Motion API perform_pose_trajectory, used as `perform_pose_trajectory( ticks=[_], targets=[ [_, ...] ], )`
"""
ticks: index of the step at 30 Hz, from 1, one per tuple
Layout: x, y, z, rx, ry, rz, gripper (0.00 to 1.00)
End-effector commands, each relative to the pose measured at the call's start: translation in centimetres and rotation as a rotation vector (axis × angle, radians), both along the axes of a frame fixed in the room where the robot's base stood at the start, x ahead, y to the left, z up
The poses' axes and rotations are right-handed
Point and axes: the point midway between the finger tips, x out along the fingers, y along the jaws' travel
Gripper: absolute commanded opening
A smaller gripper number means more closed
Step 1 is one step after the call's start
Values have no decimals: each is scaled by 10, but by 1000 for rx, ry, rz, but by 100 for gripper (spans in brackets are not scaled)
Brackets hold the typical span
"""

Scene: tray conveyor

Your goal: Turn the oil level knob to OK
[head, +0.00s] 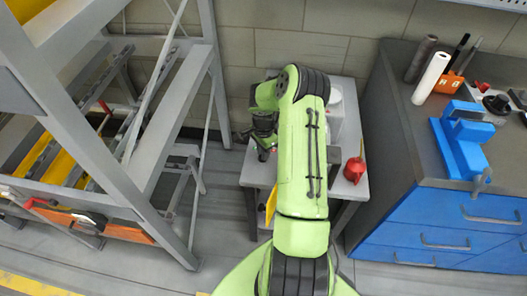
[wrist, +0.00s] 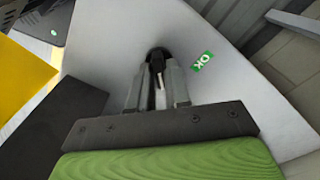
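The oil level knob (wrist: 157,57) is small and black on a pale grey panel (wrist: 110,35) in the wrist view. A green label reading "OK" (wrist: 202,61) is on the panel to the right of the knob. My gripper (wrist: 157,72) has its two fingers drawn close together with the knob between their tips; it looks shut on it. The fingers hide part of the knob, and its exact pointing direction is hard to tell. In the head view my gripper (head: 262,145) is low at the left side of the small table, and my arm hides the knob and label.
The small grey table (head: 257,172) carries a pale machine (head: 336,112) and a red funnel (head: 355,168). A grey rack (head: 160,110) stands left. A workbench with blue drawers (head: 440,215) and a blue vise (head: 462,140) stands right. A yellow part (wrist: 22,78) shows in the wrist view.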

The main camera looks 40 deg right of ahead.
Motion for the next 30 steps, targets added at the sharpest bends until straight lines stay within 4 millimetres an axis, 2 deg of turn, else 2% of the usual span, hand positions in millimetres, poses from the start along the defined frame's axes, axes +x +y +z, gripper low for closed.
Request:
perform_pose_trajectory(
  ticks=[1, 3, 17, 30],
  targets=[
    [0, 0, 0, 0, 0, 0, 9],
    [0, 0, 0, 0, 0, 0, 0],
    [0, 0, 0, 0, 1, 60, 0],
    [2, 0, 1, -2, 0, 407, 0]
  ],
)
